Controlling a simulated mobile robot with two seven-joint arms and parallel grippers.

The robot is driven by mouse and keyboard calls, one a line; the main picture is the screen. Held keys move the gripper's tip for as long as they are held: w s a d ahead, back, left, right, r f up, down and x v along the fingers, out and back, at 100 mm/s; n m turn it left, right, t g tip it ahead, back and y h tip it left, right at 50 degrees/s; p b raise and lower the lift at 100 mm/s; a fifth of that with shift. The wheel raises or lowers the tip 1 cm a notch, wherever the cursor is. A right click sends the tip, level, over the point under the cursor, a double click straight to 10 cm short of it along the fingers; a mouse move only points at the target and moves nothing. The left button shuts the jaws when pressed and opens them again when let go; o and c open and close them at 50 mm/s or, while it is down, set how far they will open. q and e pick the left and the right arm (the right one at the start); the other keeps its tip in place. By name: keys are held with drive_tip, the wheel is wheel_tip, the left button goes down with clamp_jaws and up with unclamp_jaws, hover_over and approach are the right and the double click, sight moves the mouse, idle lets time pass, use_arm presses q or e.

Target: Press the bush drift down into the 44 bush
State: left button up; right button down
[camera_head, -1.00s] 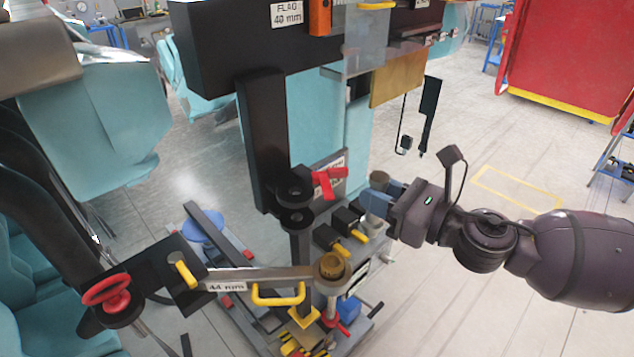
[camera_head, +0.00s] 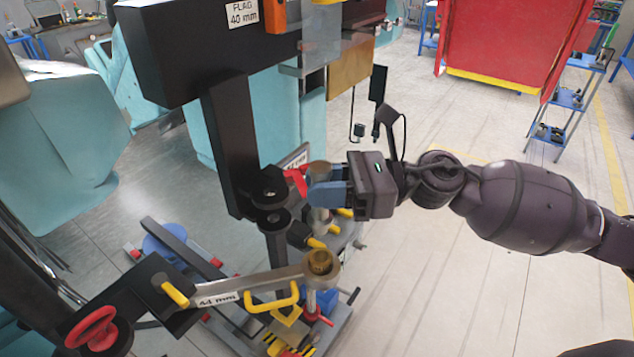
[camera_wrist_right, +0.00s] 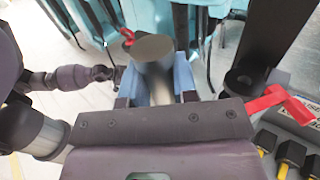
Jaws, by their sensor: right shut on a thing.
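The bush drift is a grey metal cylinder with a wide round head (camera_head: 320,166), upright between the blue fingers of my right gripper (camera_head: 324,188). In the right wrist view, the drift's head (camera_wrist_right: 153,47) and shaft show between the fingers (camera_wrist_right: 158,88), which are shut on it. The 44 bush (camera_head: 321,261) is a brass ring at the end of the grey arm labelled 44 mm (camera_head: 240,290). The drift is apart from the bush, directly above it in the picture. In the right wrist view, a small purple arm end (camera_wrist_right: 100,73), probably my left gripper, is too unclear to read.
A black post (camera_head: 235,140) with a hub and red lever (camera_head: 296,180) stands close left of the right gripper. Yellow-handled black blocks (camera_head: 305,236) lie below. A red wheel (camera_head: 92,330) is at lower left. Open floor (camera_head: 440,270) lies to the right.

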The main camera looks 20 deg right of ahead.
sight(323, 218)
drive_tip(key=shift+f+b, duration=1.45)
drive_tip(key=shift+f, duration=0.85)
drive_tip(key=shift+f+b, duration=0.55)
drive_tip(key=shift+f, duration=0.15)
drive_tip(key=shift+d+f, duration=0.1)
drive_tip(key=shift+f+b, duration=0.15)
drive_tip(key=shift+b, duration=0.25)
idle(0.3)
idle(0.5)
